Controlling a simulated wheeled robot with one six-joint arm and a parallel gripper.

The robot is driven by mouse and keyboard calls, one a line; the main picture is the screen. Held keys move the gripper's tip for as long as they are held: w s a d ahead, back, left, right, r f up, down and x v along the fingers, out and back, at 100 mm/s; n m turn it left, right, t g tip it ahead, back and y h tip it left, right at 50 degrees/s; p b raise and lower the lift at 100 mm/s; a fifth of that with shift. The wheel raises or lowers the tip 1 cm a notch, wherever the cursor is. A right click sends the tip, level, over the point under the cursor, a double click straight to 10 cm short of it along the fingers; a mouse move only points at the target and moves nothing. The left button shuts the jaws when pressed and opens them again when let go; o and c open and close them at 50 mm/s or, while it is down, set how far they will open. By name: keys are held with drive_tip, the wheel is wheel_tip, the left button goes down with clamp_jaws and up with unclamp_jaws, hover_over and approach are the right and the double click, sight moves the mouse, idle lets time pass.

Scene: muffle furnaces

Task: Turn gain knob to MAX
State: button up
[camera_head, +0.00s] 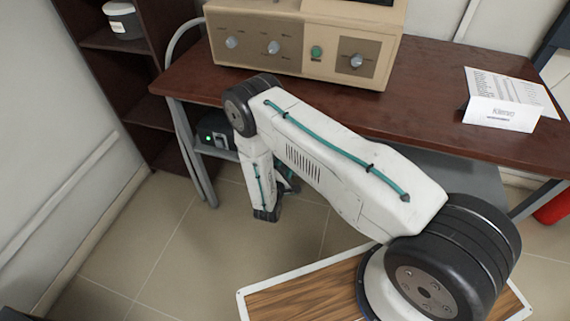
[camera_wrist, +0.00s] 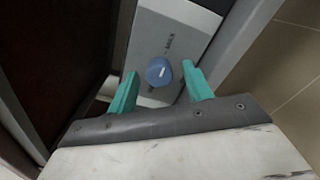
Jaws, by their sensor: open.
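A round blue knob (camera_wrist: 158,73) with a short white mark sits on a light grey panel (camera_wrist: 182,22) in the wrist view. Small dark lettering, apparently ending in MAX, is printed above it; the rest is too small to read. My gripper (camera_wrist: 160,69) is open, with one teal finger on each side of the knob. I cannot tell whether either finger touches it. In the head view my gripper is mostly hidden behind my arm, by a dark box (camera_head: 218,141) with a green light under the table.
A beige instrument (camera_head: 290,66) with several knobs stands on the brown table (camera_head: 440,75). A white folded card (camera_head: 502,114) lies at its right. A dark shelf (camera_head: 128,65) stands left, and grey cables run down the table's left side.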

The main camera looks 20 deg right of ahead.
drive_tip(key=v, duration=0.7)
drive_tip(key=shift+s, duration=0.15)
drive_tip(key=shift+a, duration=0.15)
drive_tip(key=s+d+r+g+h, duration=0.1)
drive_tip(key=s+d+g+h, duration=0.2)
drive_tip(key=s+d+g, duration=0.15)
drive_tip(key=s+d+r+m+g, duration=0.2)
drive_tip(key=s+r+m+g, duration=0.15)
drive_tip(key=r, duration=0.45)
drive_tip(key=s+d+r+m+g, duration=0.1)
drive_tip(key=s+r+m+g, duration=0.1)
drive_tip(key=r+g, duration=0.45)
drive_tip(key=s+d+r+m+g, duration=0.2)
drive_tip(key=r+m+g, duration=0.1)
drive_tip(key=r, duration=0.7)
drive_tip(key=s+a+r+m+t+y, duration=0.1)
drive_tip(key=s+r+m+y, duration=0.3)
drive_tip(key=s+r, duration=0.6)
drive_tip(key=s+a+r+m+t+y, duration=0.1)
drive_tip(key=s+r+m+t+y, duration=0.2)
drive_tip(key=s+r+y, duration=0.6)
drive_tip(key=shift+s+r+m+y, duration=0.4)
drive_tip(key=shift+r+m, duration=0.55)
drive_tip(key=shift+r, duration=3.25)
